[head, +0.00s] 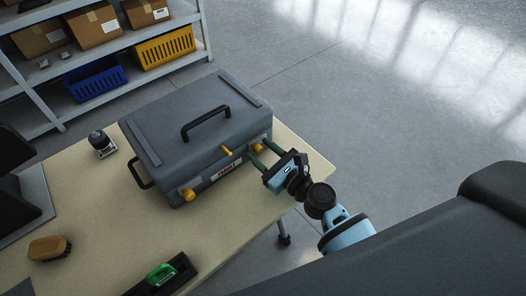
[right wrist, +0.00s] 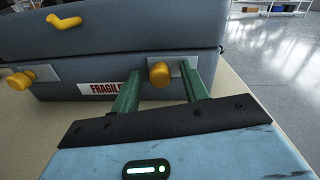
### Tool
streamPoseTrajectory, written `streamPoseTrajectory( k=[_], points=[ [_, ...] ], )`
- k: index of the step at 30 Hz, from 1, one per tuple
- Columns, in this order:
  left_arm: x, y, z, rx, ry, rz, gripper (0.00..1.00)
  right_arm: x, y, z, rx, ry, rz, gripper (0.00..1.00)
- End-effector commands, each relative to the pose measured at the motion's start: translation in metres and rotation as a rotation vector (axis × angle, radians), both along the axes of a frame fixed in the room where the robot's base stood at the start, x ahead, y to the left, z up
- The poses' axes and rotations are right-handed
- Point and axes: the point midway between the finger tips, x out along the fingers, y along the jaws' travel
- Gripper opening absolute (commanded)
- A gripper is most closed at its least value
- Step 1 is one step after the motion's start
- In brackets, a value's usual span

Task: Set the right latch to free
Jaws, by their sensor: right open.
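A grey hard case (head: 190,115) with a black top handle lies shut on the table. On its front are a left yellow latch knob (head: 188,194), a yellow lever (head: 227,152) on the lid, and the right yellow latch knob (head: 258,147). In the right wrist view the right latch knob (right wrist: 159,73) shows on a pale plate. My right gripper (head: 260,154) is open, its green fingers reaching toward the case front on either side of the right knob. I cannot tell if they touch it. My left gripper is out of view.
The table (head: 100,215) also holds a brush (head: 49,248), a black tool with a green part (head: 162,273) and a small dark-and-white device (head: 102,143). A shelf (head: 60,115) with boxes and baskets stands behind. Open floor lies right.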

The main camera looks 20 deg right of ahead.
Motion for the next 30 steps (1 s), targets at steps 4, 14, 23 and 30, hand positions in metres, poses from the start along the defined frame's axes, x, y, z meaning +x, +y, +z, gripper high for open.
streamPoseTrajectory(
  k=[4,14,23,30],
  points=[
    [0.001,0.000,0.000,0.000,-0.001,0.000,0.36,0.000,0.000,0.000,0.000,0.000,0.000,0.39],
    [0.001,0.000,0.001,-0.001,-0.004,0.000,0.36,-0.001,0.000,0.000,0.000,0.000,0.001,0.00],
    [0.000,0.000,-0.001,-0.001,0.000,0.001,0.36,0.004,-0.012,-0.001,-0.001,0.001,0.000,0.00],
    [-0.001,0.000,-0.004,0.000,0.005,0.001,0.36,0.011,-0.033,0.000,-0.001,0.000,-0.001,0.00]
  ],
)
